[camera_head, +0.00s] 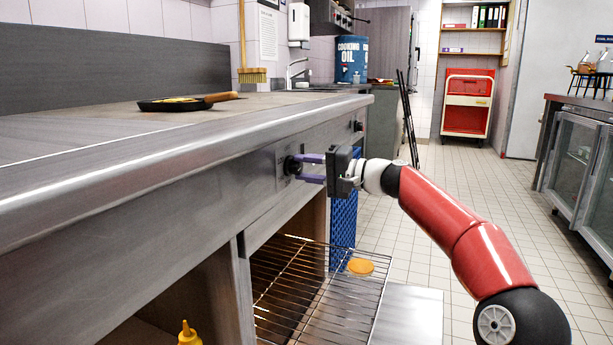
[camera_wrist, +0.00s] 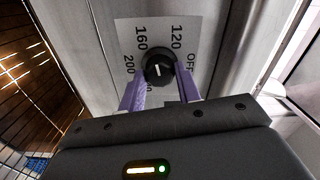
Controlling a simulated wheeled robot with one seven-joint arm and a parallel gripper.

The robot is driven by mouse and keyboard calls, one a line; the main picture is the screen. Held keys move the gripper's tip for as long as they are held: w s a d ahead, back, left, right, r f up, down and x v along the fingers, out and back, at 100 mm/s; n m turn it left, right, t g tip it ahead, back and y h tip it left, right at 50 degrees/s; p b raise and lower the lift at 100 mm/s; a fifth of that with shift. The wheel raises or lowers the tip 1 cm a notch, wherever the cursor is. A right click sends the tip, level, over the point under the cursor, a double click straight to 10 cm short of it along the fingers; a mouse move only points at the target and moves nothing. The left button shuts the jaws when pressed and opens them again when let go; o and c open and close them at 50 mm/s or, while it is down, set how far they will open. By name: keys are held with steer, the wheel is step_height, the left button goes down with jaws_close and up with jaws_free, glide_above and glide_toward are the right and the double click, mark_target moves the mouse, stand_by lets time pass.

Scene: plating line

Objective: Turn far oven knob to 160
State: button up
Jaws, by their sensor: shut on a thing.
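A round black oven knob (camera_head: 291,166) sits on the steel front under the counter edge. In the wrist view the same knob (camera_wrist: 159,66) has a short white mark, near vertical in the picture; which end points at the scale is unclear. Its dial plate (camera_wrist: 126,30) reads OFF, 120, 160 and 200, with another number partly hidden. My gripper (camera_head: 305,168) has its purple fingers on either side of this knob and is shut on it; the wrist view shows the gripper (camera_wrist: 161,88) too. A second knob (camera_head: 358,126) is farther along the front, clear of my gripper.
Below is an open compartment with a wire rack (camera_head: 300,285) and an orange disc (camera_head: 360,267). A flat metal panel (camera_head: 415,312) juts out low beside it. A pan (camera_head: 175,104) lies on the counter (camera_head: 75,140). The tiled floor (camera_head: 480,180) to the right is clear.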

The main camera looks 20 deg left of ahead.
steer(key=shift+f+n+b, duration=0.1)
steer(key=shift+n+b, duration=0.25)
steer(key=shift+n, duration=1.35)
steer(key=o, duration=1)
steer(key=shift+d, duration=0.1)
steer(key=d, duration=0.7)
steer(key=shift+s+d, duration=0.3)
